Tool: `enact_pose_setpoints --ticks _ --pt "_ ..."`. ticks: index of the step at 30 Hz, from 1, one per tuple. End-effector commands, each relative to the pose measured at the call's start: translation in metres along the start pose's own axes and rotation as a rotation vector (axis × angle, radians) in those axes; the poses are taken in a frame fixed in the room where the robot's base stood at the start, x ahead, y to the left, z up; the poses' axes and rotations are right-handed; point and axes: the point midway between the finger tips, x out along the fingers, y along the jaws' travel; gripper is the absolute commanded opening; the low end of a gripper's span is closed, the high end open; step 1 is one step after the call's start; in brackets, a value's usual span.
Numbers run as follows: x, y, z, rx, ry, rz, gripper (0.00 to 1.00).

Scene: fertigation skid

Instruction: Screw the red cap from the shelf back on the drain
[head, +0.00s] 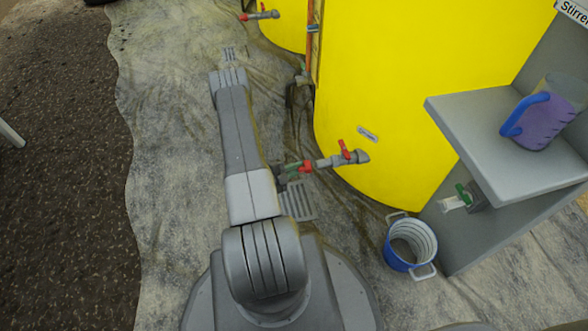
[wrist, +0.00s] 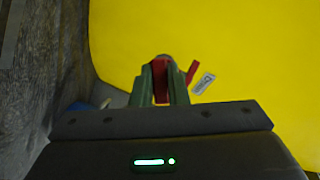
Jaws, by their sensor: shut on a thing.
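The red cap (head: 306,166) is between the green fingers of my gripper (head: 296,168), which is shut on it. The cap is at the open end of the drain pipe (head: 325,162), in line with it; I cannot tell how far it is on the thread. The drain comes out low on the yellow tank (head: 400,80) and has a red valve lever (head: 344,150). In the wrist view the red cap (wrist: 160,82) shows between my gripper's fingers (wrist: 160,85). The red lever (wrist: 191,72) is just right of them, and the cap hides most of the pipe.
A grey shelf (head: 480,120) at right bears a purple-blue jug (head: 538,120). Below it are a green-handled tap (head: 462,196) and a blue bucket (head: 399,262). A floor grate (head: 299,203) lies under the drain.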

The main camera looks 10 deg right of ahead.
Motion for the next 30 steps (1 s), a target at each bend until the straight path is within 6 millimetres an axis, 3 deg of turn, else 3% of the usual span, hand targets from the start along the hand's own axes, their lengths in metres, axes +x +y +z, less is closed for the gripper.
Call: enact_pose_setpoints --ticks 30 --pt "0.0097 -0.0004 -0.0033 0.0 0.0 0.0 0.0"
